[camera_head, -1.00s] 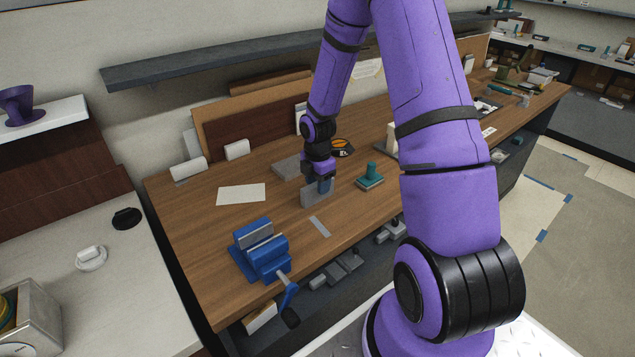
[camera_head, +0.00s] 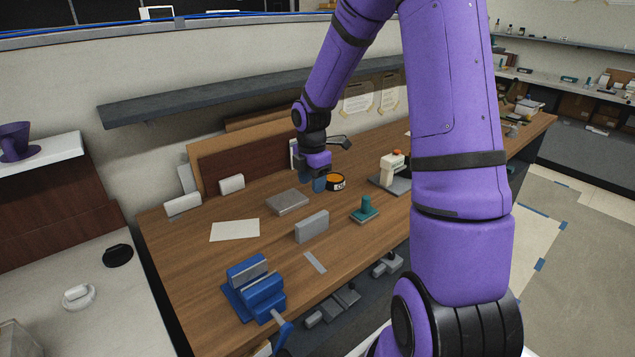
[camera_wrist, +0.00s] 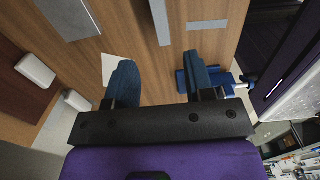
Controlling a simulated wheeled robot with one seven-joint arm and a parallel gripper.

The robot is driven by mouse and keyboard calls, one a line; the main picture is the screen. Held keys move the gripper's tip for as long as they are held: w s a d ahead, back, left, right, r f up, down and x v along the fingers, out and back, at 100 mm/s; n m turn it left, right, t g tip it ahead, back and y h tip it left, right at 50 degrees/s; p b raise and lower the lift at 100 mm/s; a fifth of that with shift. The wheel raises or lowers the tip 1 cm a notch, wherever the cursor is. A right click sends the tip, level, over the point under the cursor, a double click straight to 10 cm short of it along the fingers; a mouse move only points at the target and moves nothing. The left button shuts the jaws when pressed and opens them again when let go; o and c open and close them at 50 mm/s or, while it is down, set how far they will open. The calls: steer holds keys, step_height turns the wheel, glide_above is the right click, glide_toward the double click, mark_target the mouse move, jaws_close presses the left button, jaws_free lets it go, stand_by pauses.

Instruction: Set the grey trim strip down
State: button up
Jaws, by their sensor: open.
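A grey slab-like strip (camera_head: 312,227) stands on its long edge on the wooden workbench (camera_head: 190,265), clear of my fingers. Its narrow grey top (camera_wrist: 160,20) shows in the wrist view. A thinner flat grey strip (camera_head: 315,262) lies in front of it; it also shows in the wrist view (camera_wrist: 207,25). I cannot tell for sure which is the trim strip. My gripper (camera_head: 319,184) is open and empty, above the bench and behind the standing piece. In the wrist view both blue fingers (camera_wrist: 160,62) are apart with bare wood between them.
A flat grey block (camera_head: 287,202) lies behind the standing piece. A blue vise (camera_head: 252,285) is at the front left, a teal-handled tool (camera_head: 365,209) to the right. An orange-topped tin (camera_head: 336,182) sits near my gripper. White paper (camera_head: 235,230) lies left.

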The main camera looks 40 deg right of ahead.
steer(key=s+a+r+m+t+h, duration=0.1)
steer(key=s+a+r+m, duration=0.35)
steer(key=r, duration=0.45)
steer(key=s+a+r+m+t+h, duration=0.1)
steer(key=s+a+r+m, duration=0.3)
steer(key=r, duration=0.4)
steer(key=s+a+r+m+t, duration=0.1)
steer(key=s+r+m, duration=0.1)
steer(key=s, duration=0.4)
steer(key=s+a+r+m+t+y, duration=0.1)
steer(key=s+a+r+m, duration=0.1)
steer(key=s, duration=0.4)
steer(key=s+a+r+m+t+y, duration=0.1)
steer(key=s+r+m, duration=0.2)
steer(key=s+m, duration=0.2)
steer(key=shift+s+a+r+m, duration=0.15)
steer(key=shift+s+a+m, duration=0.1)
steer(key=shift+s+m, duration=0.15)
